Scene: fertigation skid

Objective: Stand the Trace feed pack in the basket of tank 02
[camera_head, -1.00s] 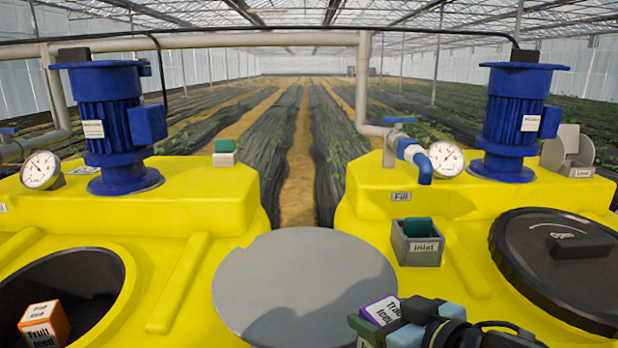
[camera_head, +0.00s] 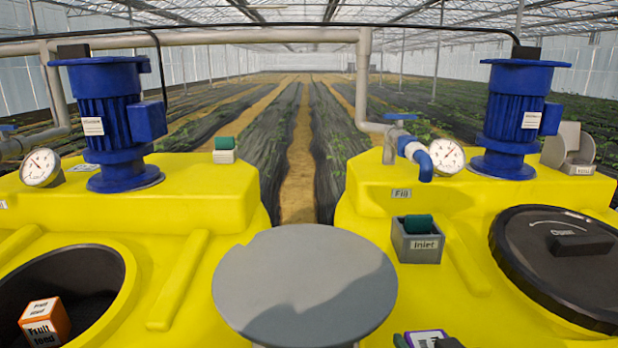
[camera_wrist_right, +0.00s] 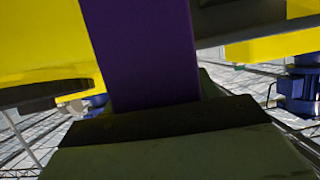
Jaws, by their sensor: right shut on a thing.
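The Trace feed pack, purple with a white label (camera_head: 427,335), shows only its top at the bottom edge of the head view. My right gripper (camera_head: 424,343) is shut on it, mostly cut off by the frame. In the right wrist view the pack (camera_wrist_right: 145,55) is a purple face rising from the dark gripper parts. My left gripper is not in view. An open tank mouth (camera_head: 118,300) at left holds an orange Fruit feed pack (camera_head: 45,322). The right tank's black lid (camera_head: 530,270) is on. I see no tank number and cannot make out a basket.
A round grey plate (camera_head: 305,280) stands between the yellow tanks. A grey Inlet holder (camera_head: 418,248) with a green-topped item is on the right tank. Blue motors (camera_head: 115,120) (camera_head: 515,115), gauges (camera_head: 446,156) and a pipe (camera_head: 250,37) stand behind. The plate's top is clear.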

